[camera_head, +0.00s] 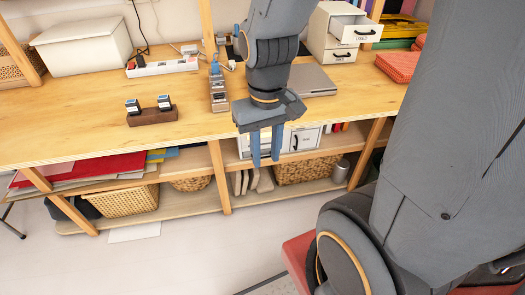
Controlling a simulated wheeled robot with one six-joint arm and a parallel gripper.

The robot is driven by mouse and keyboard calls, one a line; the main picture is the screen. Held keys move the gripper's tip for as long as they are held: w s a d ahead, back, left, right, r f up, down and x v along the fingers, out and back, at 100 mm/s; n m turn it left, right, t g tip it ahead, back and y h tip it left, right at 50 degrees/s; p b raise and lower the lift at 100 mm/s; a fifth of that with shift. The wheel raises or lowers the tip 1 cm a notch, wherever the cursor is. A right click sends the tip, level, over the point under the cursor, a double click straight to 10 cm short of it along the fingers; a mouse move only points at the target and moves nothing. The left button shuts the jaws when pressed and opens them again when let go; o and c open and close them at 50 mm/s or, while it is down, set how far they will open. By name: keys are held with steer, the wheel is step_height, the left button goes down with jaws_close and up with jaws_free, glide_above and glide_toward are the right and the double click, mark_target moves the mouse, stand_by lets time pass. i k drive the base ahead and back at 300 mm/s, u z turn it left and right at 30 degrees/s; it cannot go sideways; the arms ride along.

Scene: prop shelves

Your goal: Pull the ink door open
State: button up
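A white cabinet front (306,139) with a dark upright handle (295,142) shows on the shelf under the table's front edge. It appears to be the ink door, though its label is too small to read. It looks shut. My gripper (266,160) points down in front of the table edge, just left of the handle in the picture. Its two blue fingers are apart with nothing visible between them. The gripper hides part of the cabinet's left side. I cannot tell how far the fingers are from the door in depth.
The wooden table (60,118) carries a stamp holder (152,115), a closed laptop (312,80), a power strip (162,67) and a white drawer unit (320,42) with its upper drawer pulled out. Wicker baskets (123,202) stand on the lower shelf.

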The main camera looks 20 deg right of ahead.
mark_target(304, 139)
steer(key=u, duration=0.35)
steer(key=k, duration=1)
steer(key=z, duration=1.3)
steer(key=i, duration=0.5)
